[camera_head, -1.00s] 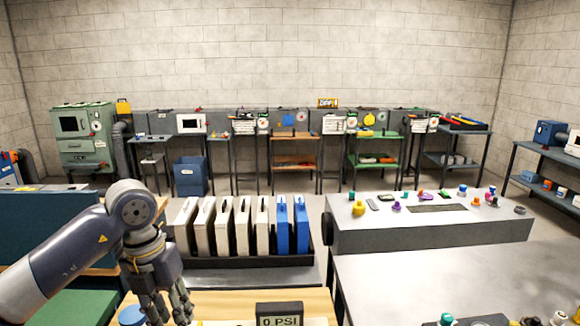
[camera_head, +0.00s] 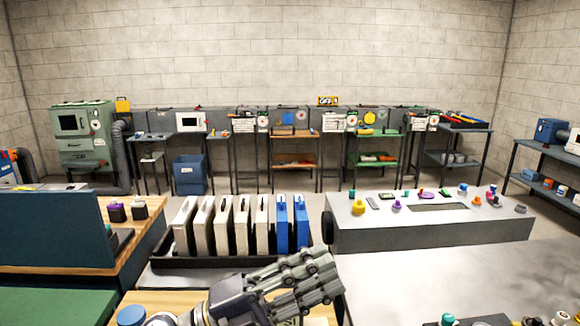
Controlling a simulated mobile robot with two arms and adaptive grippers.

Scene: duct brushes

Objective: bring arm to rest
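My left gripper (camera_head: 328,274) is at the bottom middle of the head view, its fingers pointing right. The fingers lie near each other and overlap, so I cannot tell whether they are open or shut. No object shows in them. The gripper is above the wooden bench top (camera_head: 170,300) and in front of the black rack (camera_head: 200,262) with cream and blue upright panels. It hides part of the bench. My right gripper is not in view.
A grey table (camera_head: 400,300) is at the lower right, with small coloured parts near its front edge. Behind it, a grey console (camera_head: 430,236) carries colourful knobs. A dark teal panel (camera_head: 55,228) stands at the left. Blue panels (camera_head: 300,222) end the rack.

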